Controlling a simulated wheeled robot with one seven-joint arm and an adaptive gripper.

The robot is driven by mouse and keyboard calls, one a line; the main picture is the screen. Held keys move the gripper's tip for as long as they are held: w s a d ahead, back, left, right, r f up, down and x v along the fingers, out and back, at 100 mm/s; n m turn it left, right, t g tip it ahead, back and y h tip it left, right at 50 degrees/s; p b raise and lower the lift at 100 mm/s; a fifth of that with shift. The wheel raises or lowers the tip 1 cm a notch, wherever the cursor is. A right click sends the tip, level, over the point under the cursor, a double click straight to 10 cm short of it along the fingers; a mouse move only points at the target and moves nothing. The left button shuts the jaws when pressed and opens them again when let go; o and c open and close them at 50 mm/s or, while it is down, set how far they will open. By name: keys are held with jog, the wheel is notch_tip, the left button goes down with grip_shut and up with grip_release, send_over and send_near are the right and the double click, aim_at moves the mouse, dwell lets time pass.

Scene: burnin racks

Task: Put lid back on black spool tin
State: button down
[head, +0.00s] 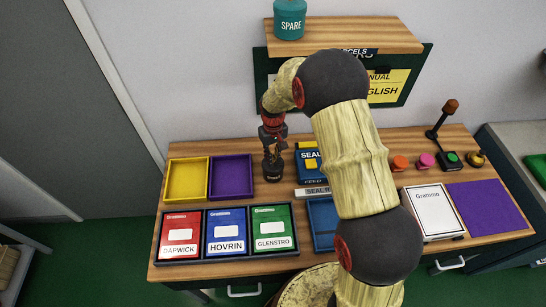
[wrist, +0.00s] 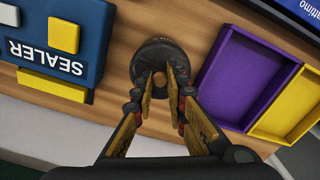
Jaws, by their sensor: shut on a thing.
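The black spool tin (head: 273,174) stands on the wooden bench, just right of the purple tray. In the wrist view, a round dark lid (wrist: 150,52) with a small brown knob (wrist: 158,78) lies beneath my fingers. My gripper (head: 271,157) points straight down over the tin. In the wrist view my gripper (wrist: 163,82) is shut on the lid's knob. The lid looks centred over the tin. The tin's body is mostly hidden under it, and I cannot tell whether the lid is fully seated.
The purple tray (head: 231,157) and yellow tray (head: 168,180) are left of the tin. The blue sealer (head: 305,158) is close on the right. Red, blue and green boxes (head: 226,217) line the front edge. A teal SPARE canister (head: 290,20) stands on the shelf above.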

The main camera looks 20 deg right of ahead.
jog(key=c, duration=1.7)
grip_release()
jog(key=shift+o, duration=0.4)
jog(key=o, duration=0.4)
jog(key=shift+r+p, duration=2.1)
jog(key=shift+r, duration=1.4)
jog(key=shift+c, duration=0.5)
